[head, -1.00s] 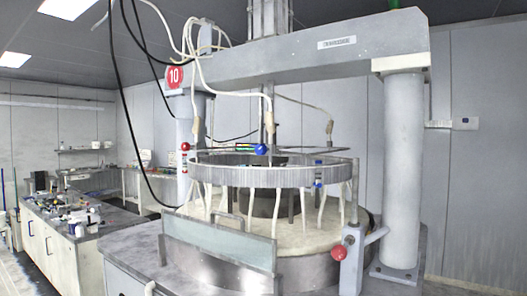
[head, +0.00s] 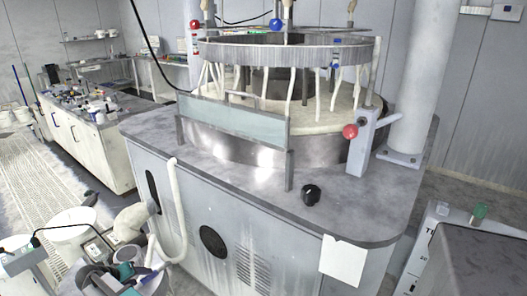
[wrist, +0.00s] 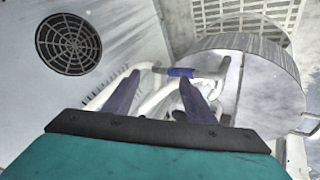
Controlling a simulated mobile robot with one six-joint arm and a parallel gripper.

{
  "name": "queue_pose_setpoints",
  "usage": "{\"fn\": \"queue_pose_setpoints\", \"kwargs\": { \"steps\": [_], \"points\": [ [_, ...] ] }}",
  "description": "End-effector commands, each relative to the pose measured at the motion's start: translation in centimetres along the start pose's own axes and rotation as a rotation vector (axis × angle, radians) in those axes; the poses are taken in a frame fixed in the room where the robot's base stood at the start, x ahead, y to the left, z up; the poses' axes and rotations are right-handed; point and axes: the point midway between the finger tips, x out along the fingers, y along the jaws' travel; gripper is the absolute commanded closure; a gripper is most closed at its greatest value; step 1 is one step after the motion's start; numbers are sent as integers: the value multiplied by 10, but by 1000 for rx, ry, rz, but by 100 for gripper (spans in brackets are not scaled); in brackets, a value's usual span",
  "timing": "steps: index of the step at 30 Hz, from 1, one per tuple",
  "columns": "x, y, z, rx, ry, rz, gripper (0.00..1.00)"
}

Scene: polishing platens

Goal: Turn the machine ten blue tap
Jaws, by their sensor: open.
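In the wrist view, a small blue piece (wrist: 181,72), perhaps the tap handle, sits on a white pipe just beyond my right fingertip. My gripper (wrist: 160,77) is open, its dark purple fingers pointing toward the pipes with nothing clearly held between them. I cannot tell whether a finger touches the blue piece. In the head view, the teal of my gripper shows low at the left, beside the machine's front. The number sign is out of the current head view.
The machine cabinet (head: 290,245) has a round vent, also in the wrist view (wrist: 68,43). A white hose (head: 177,210) hangs down its front. White buckets (head: 72,228) stand at the left. A black knob (head: 311,194) is on the top. A grated walkway (head: 45,185) runs left.

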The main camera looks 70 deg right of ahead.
Motion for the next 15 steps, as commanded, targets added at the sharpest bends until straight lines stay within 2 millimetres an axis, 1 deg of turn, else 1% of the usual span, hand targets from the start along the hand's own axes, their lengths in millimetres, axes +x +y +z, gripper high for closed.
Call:
{"fn": "queue_pose_setpoints", "kwargs": {
  "steps": [1,3,5,6,8,9,11,12,14,15],
  "points": [
    [-5,14,-24,31,26,12,50],
    [-12,32,-51,70,59,29,50],
    [-19,49,-73,103,87,43,50],
    [-24,61,-88,124,106,54,50],
    [-31,80,-109,157,132,68,50],
    [-36,92,-123,178,150,79,50],
    [-44,113,-143,210,176,94,50],
    [-50,126,-156,231,194,105,50],
    [-59,148,-174,263,220,121,50],
    [-66,162,-186,284,237,133,50]
  ]
}}
